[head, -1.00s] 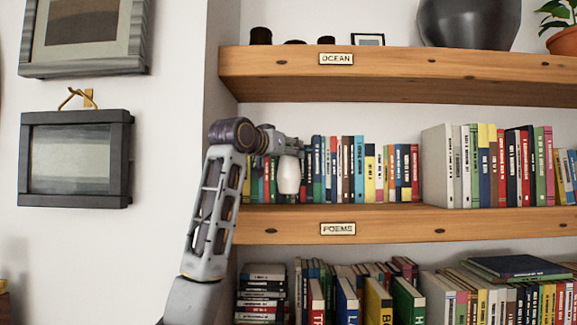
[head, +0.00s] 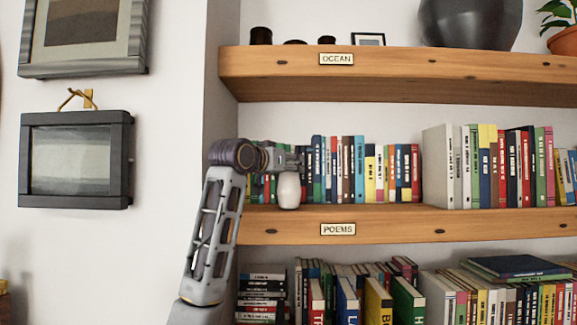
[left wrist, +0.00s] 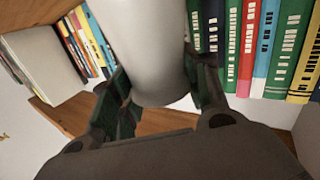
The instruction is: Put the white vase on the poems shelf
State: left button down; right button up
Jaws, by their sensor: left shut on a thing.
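The white vase (head: 289,190) is upright at the front of the poems shelf (head: 400,226), before the row of books. Its base is level with the shelf top; I cannot tell whether it touches. My left gripper (head: 288,168) is shut on the vase near its upper part. In the left wrist view the vase (left wrist: 145,50) stands between the two fingers of my left gripper (left wrist: 160,95), and its far end is cut off by the frame. The poems label (head: 338,229) is on the shelf's front edge. My right gripper is not in view.
Books (head: 360,170) line the back of the poems shelf, with a strip of bare wood before them. The ocean shelf (head: 400,75) is above, and more books (head: 350,295) are below. A side wall (head: 222,60) bounds the left end.

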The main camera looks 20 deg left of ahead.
pick_arm(q)
jog(key=shift+f, duration=0.2)
dwell(0.3)
jog(key=c, duration=0.7)
grip_release()
jog(key=shift+c, duration=0.2)
jog(key=shift+r, duration=0.15)
jog(key=shift+s+a+b, duration=0.15)
jog(key=shift+s+b, duration=0.2)
jog(key=shift+s, duration=0.25)
jog(key=b+v, duration=0.3)
jog(key=v, duration=0.7)
jog(key=shift+s+b, duration=0.4)
jog(key=shift+a, duration=0.1)
